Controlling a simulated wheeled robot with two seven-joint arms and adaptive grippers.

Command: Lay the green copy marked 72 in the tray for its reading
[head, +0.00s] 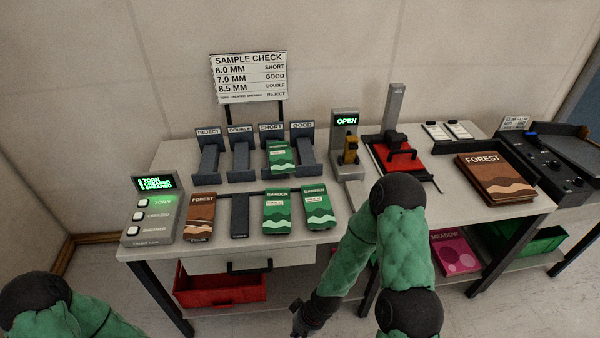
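Three green GARDEN copies show in the head view. One leans in the SHORT rack (280,157); two lie on front stands, a left copy (277,211) and a right copy (318,209). Their small labels are too small to read, so I cannot tell which is marked 72. A red bed with a black handle (381,157) stands right of the OPEN display (346,121); I cannot tell whether it is the tray. My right gripper (297,320) is low in front of the table, its fingers unclear. My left gripper is out of view.
A brown FOREST copy (200,215) lies beside an empty front stand (240,216). The REJECT (209,163), DOUBLE (241,161) and GOOD (304,150) racks look empty. A brown FOREST stack (495,180) is at right. A button box (152,212) stands at left. A red bin (220,291) is below.

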